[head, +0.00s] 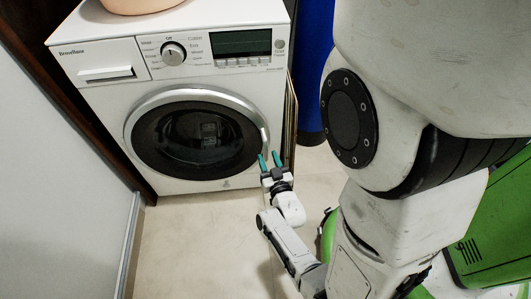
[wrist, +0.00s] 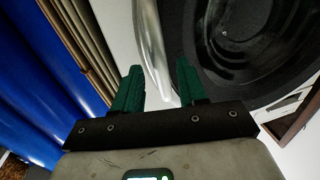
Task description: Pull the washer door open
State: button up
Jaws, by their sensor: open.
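The white washer (head: 105,103) stands at the back left in the head view. Its round door (head: 195,140) has dark glass and a silver rim, and looks shut. The door also fills the upper right of the wrist view (wrist: 245,35). My gripper (head: 269,156) is open at the lower right edge of the door rim, fingers pointing at the washer. In the wrist view, the silver rim (wrist: 152,45) runs down toward the space between the green fingertips of my gripper (wrist: 156,75). Contact with the rim cannot be told.
A grey-white wall or panel (head: 65,175) stands close on the left. A blue cylinder (head: 314,75) stands right of the washer, beside thin brown panels (wrist: 75,40). A pinkish bowl (head: 140,4) sits on the washer top. Pale floor (head: 190,245) in front is clear.

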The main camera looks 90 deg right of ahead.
aim_at(266, 154)
jog(key=shift+x, duration=1.85)
jog(key=shift+c, duration=0.2)
grip_shut()
